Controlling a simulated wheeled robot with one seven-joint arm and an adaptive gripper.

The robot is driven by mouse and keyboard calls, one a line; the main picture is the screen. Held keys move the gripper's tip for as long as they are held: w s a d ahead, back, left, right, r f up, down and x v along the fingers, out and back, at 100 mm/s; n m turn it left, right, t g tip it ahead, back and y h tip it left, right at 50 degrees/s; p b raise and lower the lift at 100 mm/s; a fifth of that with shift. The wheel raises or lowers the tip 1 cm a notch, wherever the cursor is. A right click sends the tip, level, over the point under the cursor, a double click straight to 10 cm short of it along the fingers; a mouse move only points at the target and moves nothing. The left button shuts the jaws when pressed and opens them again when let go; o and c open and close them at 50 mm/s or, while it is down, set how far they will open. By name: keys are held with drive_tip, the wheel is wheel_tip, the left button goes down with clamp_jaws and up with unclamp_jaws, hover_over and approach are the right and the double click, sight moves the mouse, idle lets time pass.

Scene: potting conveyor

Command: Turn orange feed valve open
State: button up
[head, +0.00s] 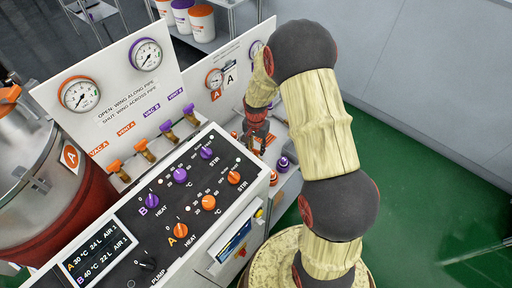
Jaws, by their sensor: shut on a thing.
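My gripper (255,143) is low behind the far end of the black control panel, below the upright white panel with an orange A tag. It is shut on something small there. The gripper itself hides most of what it holds, which appears to be the orange feed valve. The angle of the valve's wing cannot be made out. My arm comes in from the right and bends down to this spot.
The control panel (165,215) has orange and purple knobs. Orange valves (114,166) and purple valves (190,112) line the gauge board (115,95), whose text reads open along pipe, shut across. A steel vessel (40,175) stands left. Purple fittings (283,163) sit beside my gripper. Green floor is clear at right.

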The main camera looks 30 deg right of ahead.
sight(256, 150)
drive_tip(key=shift+m, duration=1.5)
drive_tip(key=o, duration=1.2)
drive_tip(key=shift+c, duration=0.2)
wheel_tip(256, 150, up, 12)
